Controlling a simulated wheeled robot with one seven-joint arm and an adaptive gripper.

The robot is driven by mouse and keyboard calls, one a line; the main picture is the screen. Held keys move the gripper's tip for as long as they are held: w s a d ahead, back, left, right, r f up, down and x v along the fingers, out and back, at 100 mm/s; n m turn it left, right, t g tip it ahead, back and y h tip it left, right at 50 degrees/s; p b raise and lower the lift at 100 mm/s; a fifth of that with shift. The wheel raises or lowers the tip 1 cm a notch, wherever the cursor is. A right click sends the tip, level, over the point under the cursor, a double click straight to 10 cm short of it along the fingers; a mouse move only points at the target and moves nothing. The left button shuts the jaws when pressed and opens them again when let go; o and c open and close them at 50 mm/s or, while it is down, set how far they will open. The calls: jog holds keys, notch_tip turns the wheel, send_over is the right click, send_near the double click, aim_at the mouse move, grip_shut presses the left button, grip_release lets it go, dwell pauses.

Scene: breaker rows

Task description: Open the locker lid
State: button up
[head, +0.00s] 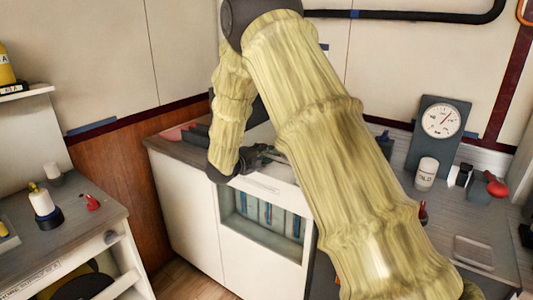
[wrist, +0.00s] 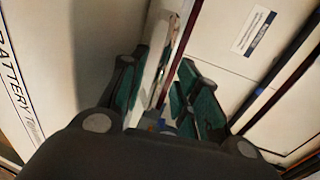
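The locker is a white counter-height cabinet (head: 185,205) with a recessed opening showing several blue-and-white upright items. A pale labelled strip (head: 262,187) runs above the opening; I take it for the lid's front edge. In the wrist view, a white panel lettered "BATTERY" (wrist: 22,105) fills the left side. My gripper (head: 264,154) is low over the locker's top, behind the labelled strip and partly hidden by my arm. In the wrist view its green-padded fingers (wrist: 160,92) stand apart. A pale strip shows between them; whether they touch it is unclear. The lid looks down.
My sleeved arm hides much of the middle. The right counter holds a gauge (head: 441,121), a white jar (head: 426,174) and a red knob (head: 496,186). Walls close the back.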

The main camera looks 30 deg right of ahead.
jog(key=shift+x, duration=0.9)
grip_shut()
